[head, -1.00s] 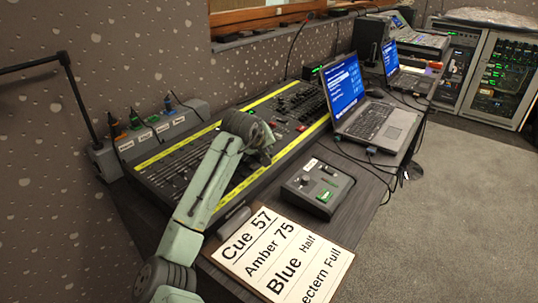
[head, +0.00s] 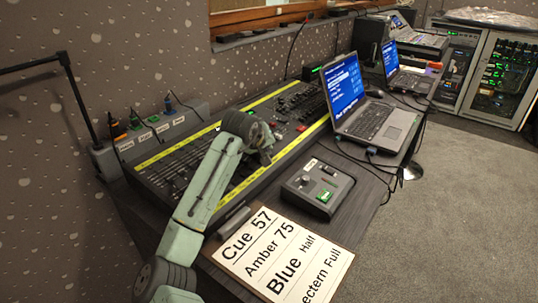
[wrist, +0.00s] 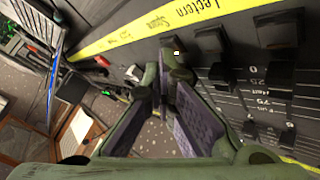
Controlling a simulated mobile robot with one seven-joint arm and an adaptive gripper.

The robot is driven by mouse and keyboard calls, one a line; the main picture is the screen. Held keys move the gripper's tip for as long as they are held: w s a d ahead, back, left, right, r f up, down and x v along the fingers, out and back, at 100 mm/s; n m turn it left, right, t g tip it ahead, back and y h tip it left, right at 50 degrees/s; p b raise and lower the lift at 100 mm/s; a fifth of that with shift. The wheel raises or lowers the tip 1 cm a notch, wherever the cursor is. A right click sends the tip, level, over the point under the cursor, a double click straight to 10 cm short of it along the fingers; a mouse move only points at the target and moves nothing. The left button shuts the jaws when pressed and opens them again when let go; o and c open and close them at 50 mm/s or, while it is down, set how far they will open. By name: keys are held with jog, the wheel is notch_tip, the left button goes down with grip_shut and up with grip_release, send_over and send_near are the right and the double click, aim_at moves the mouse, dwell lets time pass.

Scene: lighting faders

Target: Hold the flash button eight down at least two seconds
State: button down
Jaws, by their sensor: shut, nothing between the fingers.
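The lighting console (head: 165,178) lies along the desk, with rows of black faders and yellow label strips. My gripper (head: 266,157) is low over its right part in the head view, partly hidden by my own wrist. In the wrist view my gripper (wrist: 170,72) is shut and empty, its fingertips close to the panel beside black caps (wrist: 208,40) below the yellow strip (wrist: 185,18). The strip reads "Lectern" and what looks like "Spare". I cannot tell which cap is flash button eight, or whether the fingertips touch or press one.
A cue card (head: 282,255) lies at the desk's front, with a small grey control box (head: 318,188) behind it. An open laptop (head: 365,120) stands right of the console. A black lamp arm (head: 75,90) reaches in at left. Open carpet lies to the right.

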jog(key=shift+d+r+p, duration=0.1)
jog(key=shift+r+p, duration=0.6)
jog(key=shift+r, duration=0.05)
jog(key=shift+s+d+r+p, duration=0.15)
jog(key=shift+r+p, duration=1.9)
jog(key=shift+r, duration=0.45)
jog(key=shift+r, duration=0.1)
